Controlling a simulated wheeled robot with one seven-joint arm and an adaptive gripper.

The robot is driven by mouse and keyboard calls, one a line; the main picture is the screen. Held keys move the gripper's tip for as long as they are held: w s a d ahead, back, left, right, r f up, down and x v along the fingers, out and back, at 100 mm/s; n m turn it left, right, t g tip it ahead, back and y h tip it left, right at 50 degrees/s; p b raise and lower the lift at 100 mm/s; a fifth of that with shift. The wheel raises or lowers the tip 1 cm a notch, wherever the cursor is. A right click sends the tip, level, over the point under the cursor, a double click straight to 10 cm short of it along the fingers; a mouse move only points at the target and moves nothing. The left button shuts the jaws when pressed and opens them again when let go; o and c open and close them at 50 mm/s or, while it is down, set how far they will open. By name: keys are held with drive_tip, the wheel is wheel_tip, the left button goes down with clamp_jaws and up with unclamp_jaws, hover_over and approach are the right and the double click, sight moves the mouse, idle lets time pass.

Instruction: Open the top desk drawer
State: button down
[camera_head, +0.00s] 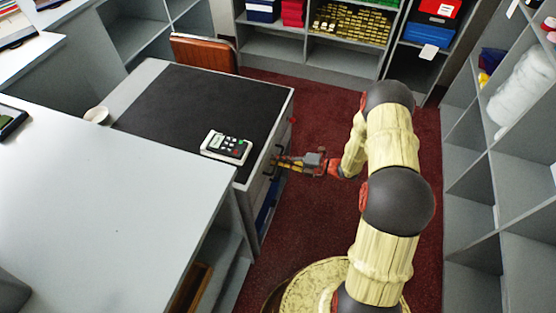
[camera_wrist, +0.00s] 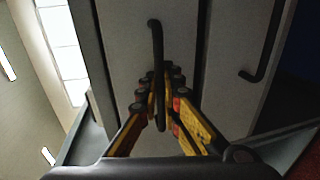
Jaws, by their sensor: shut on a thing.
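The desk (camera_head: 150,78) has a dark top and light grey sides, with its drawer side facing my arm. In the wrist view, the top drawer front (camera_wrist: 127,50) is a grey panel with a dark bar handle (camera_wrist: 156,45). My gripper (camera_wrist: 161,88) has its yellow-and-black fingers on both sides of this handle and is shut on it. In the head view, my gripper (camera_head: 280,162) reaches the desk's drawer side from the right. The top drawer looks closed or nearly so; the head view is too small to tell exactly.
A second drawer handle (camera_wrist: 265,45) is on the panel beside it in the wrist view. A remote-like device (camera_head: 227,146) lies on the desk edge. A white counter (camera_head: 100,200) stands at left front, shelves (camera_head: 500,180) at right. Red carpet (camera_head: 320,215) is clear below my arm.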

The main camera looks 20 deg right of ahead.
drive_tip(key=shift+s, duration=0.1)
drive_tip(key=f+p+v, duration=0.2)
drive_tip(key=p+v, duration=0.1)
drive_tip(key=v, duration=0.9)
drive_tip(key=d+f+p+v, duration=0.1)
drive_tip(key=f+p+v, duration=0.2)
drive_tip(key=v, duration=0.9)
drive_tip(key=shift+s+d, duration=0.15)
drive_tip(key=shift+s, duration=0.3)
drive_tip(key=c, duration=2.3)
unclamp_jaws()
drive_tip(key=v, duration=1.2)
drive_tip(key=shift+d+f, duration=0.1)
